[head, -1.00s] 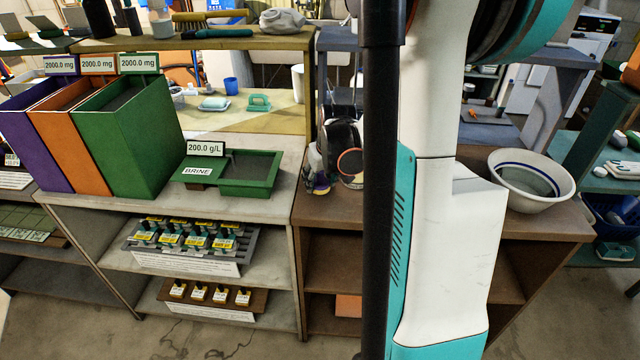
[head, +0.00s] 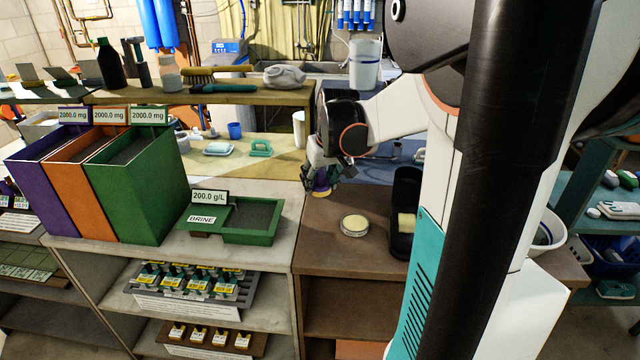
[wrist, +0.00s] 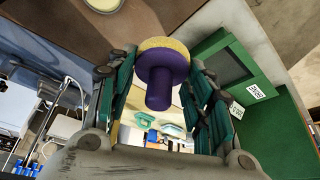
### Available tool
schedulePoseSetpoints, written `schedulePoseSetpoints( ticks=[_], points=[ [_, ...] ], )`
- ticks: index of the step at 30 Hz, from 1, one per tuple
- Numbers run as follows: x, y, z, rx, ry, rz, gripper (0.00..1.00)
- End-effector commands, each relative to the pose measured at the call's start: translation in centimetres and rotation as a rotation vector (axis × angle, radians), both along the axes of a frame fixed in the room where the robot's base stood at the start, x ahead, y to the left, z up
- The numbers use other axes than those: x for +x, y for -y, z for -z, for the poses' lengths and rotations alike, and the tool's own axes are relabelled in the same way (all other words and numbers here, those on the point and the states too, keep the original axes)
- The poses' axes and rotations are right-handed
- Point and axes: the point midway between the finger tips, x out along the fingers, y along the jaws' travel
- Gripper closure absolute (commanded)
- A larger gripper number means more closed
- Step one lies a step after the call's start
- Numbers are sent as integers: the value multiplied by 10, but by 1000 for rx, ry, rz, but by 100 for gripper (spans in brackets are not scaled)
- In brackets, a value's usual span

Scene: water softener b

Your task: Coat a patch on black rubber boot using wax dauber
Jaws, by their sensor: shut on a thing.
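My gripper (head: 324,178) is shut on the wax dauber, seen in the wrist view with its purple handle (wrist: 160,75) between the fingers (wrist: 158,92) and its yellow pad turned away from my palm. In the head view the dauber (head: 322,190) hangs low at the left of the brown counter. A round tin with a pale yellow top (head: 354,225) stands on that counter, right of and nearer than my gripper. A long black object (head: 399,245), perhaps the rubber boot, lies right of the tin with a yellowish patch or piece on it. My arm partly hides it.
A green brine tray (head: 262,237) sits on the grey counter at left, beside tall purple, orange and green bins (head: 130,185). A white bowl (head: 545,232) is partly hidden behind my arm. The brown counter in front of the tin is clear.

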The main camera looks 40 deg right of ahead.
Motion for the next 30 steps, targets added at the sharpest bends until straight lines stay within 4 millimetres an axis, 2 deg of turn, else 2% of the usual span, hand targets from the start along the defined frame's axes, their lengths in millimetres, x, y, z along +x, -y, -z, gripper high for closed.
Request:
schedulePoseSetpoints(
  ticks=[4, 5, 6, 7, 17, 20, 23, 26, 30],
  points=[
    [0, 0, 0, 0, 0, 0, 80],
    [0, 0, 0, 0, 0, 0, 60],
    [0, 0, 0, 0, 0, 0, 69],
    [0, 0, 0, 0, 0, 0, 72],
    [1, -1, 1, 0, 0, -1, 72],
    [5, -9, 8, 0, 0, -12, 72],
    [17, -29, 25, 0, -1, -42, 72],
    [33, -64, 52, 2, -1, -86, 72],
    [50, -124, 96, 1, -2, -160, 72]
  ],
)
